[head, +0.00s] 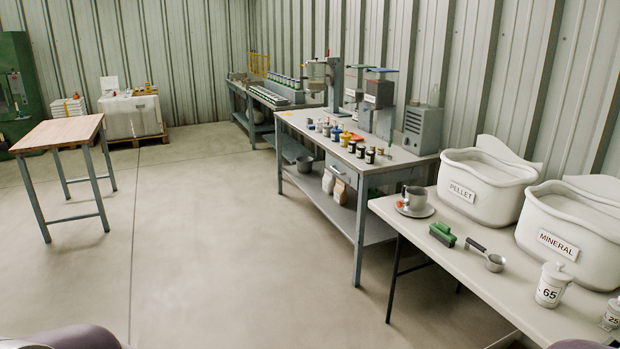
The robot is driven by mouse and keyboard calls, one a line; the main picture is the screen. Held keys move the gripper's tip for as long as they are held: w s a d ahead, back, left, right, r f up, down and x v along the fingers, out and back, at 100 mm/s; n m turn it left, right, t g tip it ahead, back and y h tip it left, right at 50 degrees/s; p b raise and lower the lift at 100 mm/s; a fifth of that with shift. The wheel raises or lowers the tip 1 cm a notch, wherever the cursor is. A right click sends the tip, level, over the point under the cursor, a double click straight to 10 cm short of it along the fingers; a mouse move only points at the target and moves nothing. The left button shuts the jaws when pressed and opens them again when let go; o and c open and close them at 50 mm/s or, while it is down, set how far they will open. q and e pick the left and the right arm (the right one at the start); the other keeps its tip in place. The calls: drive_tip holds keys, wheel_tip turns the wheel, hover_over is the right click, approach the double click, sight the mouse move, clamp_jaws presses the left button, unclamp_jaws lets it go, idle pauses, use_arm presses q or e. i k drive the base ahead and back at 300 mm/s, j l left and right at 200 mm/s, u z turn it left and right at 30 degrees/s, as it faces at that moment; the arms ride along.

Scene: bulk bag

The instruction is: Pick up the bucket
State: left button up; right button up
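A grey, round, bucket-like vessel (305,163) stands low under the middle workbench, at its far end; it is small in the head view and partly hidden. A small grey metal pot (413,198) stands on a round scale on the near right table. I cannot tell from the picture which of these is the bucket. Neither of my grippers shows; only rounded parts of my arms appear at the bottom left and bottom right edges.
A wooden-topped table (62,131) stands left. The concrete floor (210,240) between is clear.

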sight(304, 164)
drive_tip(key=i+j+u, duration=0.1)
drive_tip(key=i+u, duration=0.35)
drive_tip(key=i, duration=3.95)
drive_tip(key=i+j+z, duration=0.1)
drive_tip(key=i+z, duration=0.3)
drive_tip(key=i+j+z, duration=0.4)
drive_tip(key=i, duration=0.2)
drive_tip(key=i+j+z, duration=0.35)
drive_tip(key=i, duration=0.15)
drive_tip(key=i+j+z, duration=0.4)
drive_tip(key=j, duration=0.05)
